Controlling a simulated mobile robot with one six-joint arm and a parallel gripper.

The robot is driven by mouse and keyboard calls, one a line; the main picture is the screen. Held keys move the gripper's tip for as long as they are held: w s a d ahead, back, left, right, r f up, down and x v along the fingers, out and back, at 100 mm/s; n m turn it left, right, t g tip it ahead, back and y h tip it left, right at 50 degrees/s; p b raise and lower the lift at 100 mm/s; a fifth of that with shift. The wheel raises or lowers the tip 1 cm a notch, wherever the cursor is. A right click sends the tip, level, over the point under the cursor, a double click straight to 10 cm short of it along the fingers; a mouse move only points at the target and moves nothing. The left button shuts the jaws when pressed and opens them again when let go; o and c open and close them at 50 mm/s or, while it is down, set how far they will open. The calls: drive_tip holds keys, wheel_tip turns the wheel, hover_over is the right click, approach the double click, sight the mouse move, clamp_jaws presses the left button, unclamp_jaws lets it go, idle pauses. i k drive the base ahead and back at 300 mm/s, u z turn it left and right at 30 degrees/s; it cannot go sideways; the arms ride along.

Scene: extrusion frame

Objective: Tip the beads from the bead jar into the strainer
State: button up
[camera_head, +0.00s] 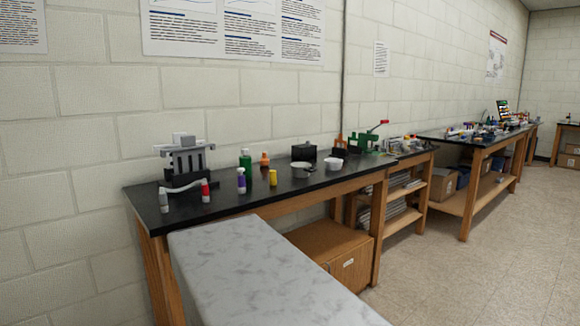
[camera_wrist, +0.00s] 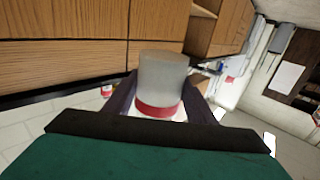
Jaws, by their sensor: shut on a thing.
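In the wrist view, my gripper (camera_wrist: 159,98) is shut on a pale, cloudy cylindrical jar with a red band (camera_wrist: 162,72), which looks like the bead jar. Its dark fingers press on either side of the jar. I cannot see whether beads are inside. The wrist view is rotated, so the jar's tilt is hard to tell. In the head view, a small grey pan-like vessel (camera_head: 302,171), perhaps the strainer, sits on the black bench beside a white bowl (camera_head: 333,165). My gripper and the held jar do not show in the head view.
The black bench (camera_head: 232,202) also holds a grey rack (camera_head: 186,160), a green bottle (camera_head: 245,161), an orange bottle (camera_head: 265,160), a purple-labelled bottle (camera_head: 241,181), a yellow container (camera_head: 273,178) and a black box (camera_head: 304,152). A bare marble-topped surface (camera_head: 260,270) stands in front.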

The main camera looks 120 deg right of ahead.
sight(300, 169)
drive_tip(key=u, duration=0.05)
drive_tip(key=k, duration=1.45)
drive_tip(key=z, duration=0.1)
